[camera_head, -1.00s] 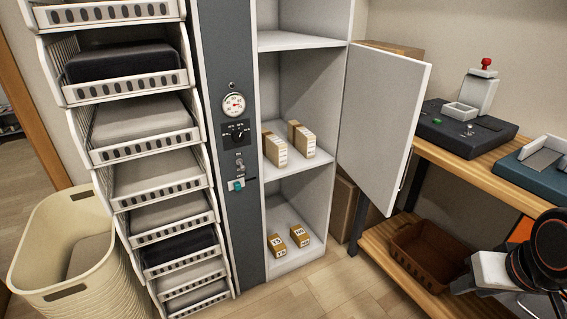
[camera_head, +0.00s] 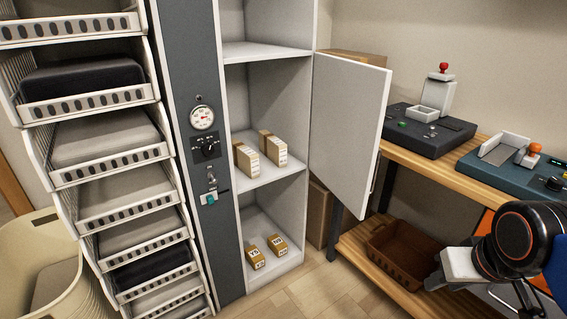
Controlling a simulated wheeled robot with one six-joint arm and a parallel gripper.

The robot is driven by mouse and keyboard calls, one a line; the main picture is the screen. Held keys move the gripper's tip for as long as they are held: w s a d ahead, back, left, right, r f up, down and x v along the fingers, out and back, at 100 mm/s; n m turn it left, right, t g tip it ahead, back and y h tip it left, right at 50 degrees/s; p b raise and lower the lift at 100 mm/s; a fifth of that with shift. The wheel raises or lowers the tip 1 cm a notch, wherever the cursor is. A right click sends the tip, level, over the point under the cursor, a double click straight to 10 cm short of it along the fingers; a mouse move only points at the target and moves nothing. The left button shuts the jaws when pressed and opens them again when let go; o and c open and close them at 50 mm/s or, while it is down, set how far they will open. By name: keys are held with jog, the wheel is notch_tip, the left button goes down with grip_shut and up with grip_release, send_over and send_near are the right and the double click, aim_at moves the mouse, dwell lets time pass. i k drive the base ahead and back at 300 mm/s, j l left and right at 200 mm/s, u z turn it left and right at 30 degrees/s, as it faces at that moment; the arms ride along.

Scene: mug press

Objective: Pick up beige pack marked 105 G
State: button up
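Two small beige-brown packs with white labels lie on the bottom shelf of the open cabinet, side by side. The right pack (camera_head: 277,246) has a label that seems to read 105, though the print is tiny. The left pack (camera_head: 255,258) has a different, shorter marking. Two taller beige packs, one on the left (camera_head: 246,160) and one on the right (camera_head: 273,148), stand on the shelf above; their print is too small to read. Part of my arm shows at the lower right, well away from the packs.
The cabinet door (camera_head: 348,132) stands open to the right of the shelves. A wooden bench (camera_head: 424,166) with devices and a brown bin (camera_head: 402,252) below is at the right. Stacked white drawers (camera_head: 115,175) and a cream basket (camera_head: 30,260) are at the left. Floor before the cabinet is clear.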

aim_at(246, 158)
jog(key=i+j+u, duration=0.1)
jog(key=i+j, duration=0.3)
jog(key=i, duration=0.15)
jog(key=i+j, duration=0.35)
jog(key=i, duration=0.2)
jog(key=u, duration=0.05)
